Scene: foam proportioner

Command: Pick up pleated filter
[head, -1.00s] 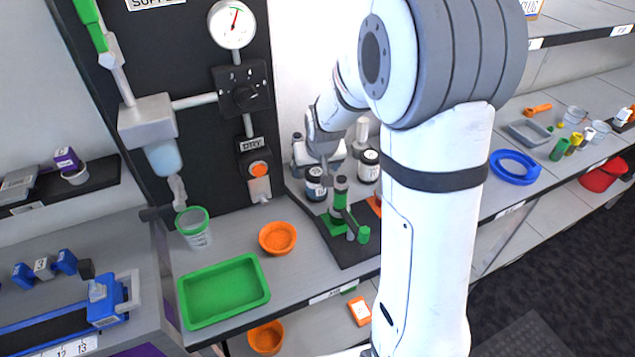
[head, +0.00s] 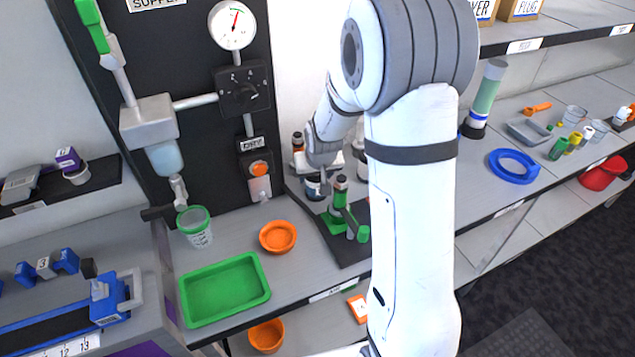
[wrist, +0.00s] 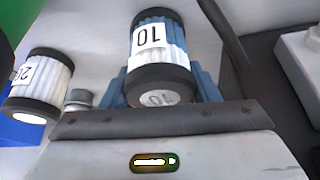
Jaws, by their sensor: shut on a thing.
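A second filter, marked 20 (wrist: 40,82), stands to the left, apart from the fingers. In the head view my gripper (head: 318,172) is at the back of the bench, beside a green stand. A dark-capped cylinder (head: 313,188) shows just below it; I cannot tell there which filter this is.
The green stand with a lever (head: 343,212) is close to the gripper on a dark mat. An orange bowl (head: 278,237) and a green tray (head: 225,289) are to the left. A blue ring (head: 514,167) and a tall green-and-white cylinder (head: 485,100) are on the right.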

